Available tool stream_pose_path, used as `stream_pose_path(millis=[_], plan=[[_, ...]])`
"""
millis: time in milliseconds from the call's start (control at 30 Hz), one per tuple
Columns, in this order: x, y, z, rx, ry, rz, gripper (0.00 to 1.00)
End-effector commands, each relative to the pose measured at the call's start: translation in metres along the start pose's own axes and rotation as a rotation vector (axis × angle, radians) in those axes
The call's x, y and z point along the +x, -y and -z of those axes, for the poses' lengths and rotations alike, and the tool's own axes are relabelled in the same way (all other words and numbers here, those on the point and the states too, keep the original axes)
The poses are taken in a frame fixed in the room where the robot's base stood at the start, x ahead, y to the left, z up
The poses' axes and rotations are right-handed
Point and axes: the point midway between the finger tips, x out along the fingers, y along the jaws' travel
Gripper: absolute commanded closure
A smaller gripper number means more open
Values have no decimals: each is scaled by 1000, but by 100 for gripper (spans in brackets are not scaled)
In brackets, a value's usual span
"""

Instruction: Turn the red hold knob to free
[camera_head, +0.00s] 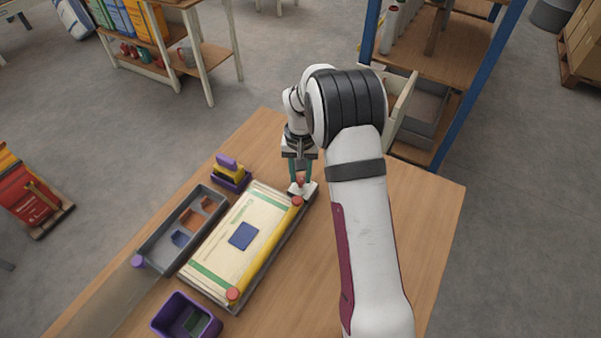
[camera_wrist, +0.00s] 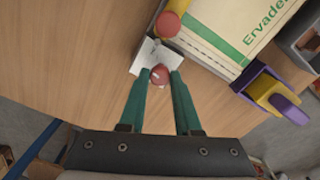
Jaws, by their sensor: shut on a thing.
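The red hold knob (camera_head: 299,180) sits on a small white block (camera_head: 308,189) at the far right corner of the board. My gripper (camera_head: 300,182) reaches down over it with two teal fingers. In the wrist view the knob (camera_wrist: 159,75) lies between the fingertips, and my gripper (camera_wrist: 158,76) is shut on it. The white block (camera_wrist: 147,58) shows just beyond the fingertips. Which way the knob points, and any marks on the block, are too small to tell.
A sack (camera_head: 217,252) lies flat beside a yellow bar (camera_head: 262,254) with red end caps (camera_head: 297,201). A grey tray (camera_head: 158,256), a purple holder (camera_head: 232,184) and a purple bin (camera_head: 178,310) stand nearby. The table's right side (camera_head: 430,215) is clear.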

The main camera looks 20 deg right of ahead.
Motion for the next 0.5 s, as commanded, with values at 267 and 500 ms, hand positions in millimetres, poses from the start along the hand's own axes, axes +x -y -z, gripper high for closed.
stream_pose_path(millis=[267,500], plan=[[0,0,0,-258,-2,0,100],[0,0,0,-486,-2,0,100]])
